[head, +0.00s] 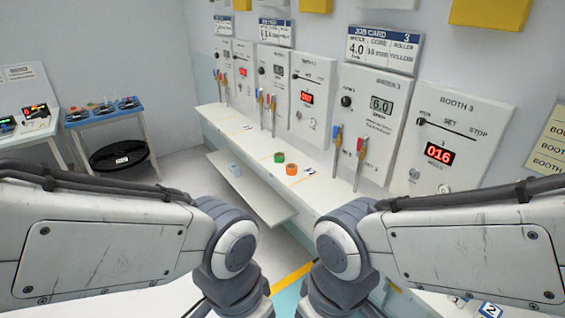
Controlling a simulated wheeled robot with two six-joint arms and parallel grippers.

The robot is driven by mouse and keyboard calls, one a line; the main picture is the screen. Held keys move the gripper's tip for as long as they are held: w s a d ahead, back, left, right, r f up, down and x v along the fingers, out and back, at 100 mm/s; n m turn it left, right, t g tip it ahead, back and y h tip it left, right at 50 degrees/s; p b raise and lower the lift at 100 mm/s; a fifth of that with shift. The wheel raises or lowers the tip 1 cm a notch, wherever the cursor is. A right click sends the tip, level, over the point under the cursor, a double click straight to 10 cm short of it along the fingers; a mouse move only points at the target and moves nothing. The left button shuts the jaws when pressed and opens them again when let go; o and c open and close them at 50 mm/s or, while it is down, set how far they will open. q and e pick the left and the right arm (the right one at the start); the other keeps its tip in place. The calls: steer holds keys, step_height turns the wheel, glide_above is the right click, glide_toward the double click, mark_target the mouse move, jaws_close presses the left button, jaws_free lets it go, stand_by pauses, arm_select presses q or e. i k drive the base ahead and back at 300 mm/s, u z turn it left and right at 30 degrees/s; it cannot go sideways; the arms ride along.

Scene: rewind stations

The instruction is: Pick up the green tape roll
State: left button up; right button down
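The green tape roll (280,157) lies on the long white bench shelf (255,150) along the wall, near the middle of the head view. An orange roll (291,169) lies just to its right and nearer to me. Both of my arms reach in from the sides and bend down at the bottom middle, well short of the green roll. My left and right grippers are out of the picture below the bottom edge, so their fingers do not show. Nothing hides the green roll.
Booth panels with red and yellow levers (360,145) stand along the wall behind the bench. A blue side table (104,115) and a black bin (118,155) stand at the left. Floor between is clear.

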mark_target(279, 157)
steer(key=u, duration=0.5)
steer(key=i, duration=2.85)
steer(key=z, duration=0.55)
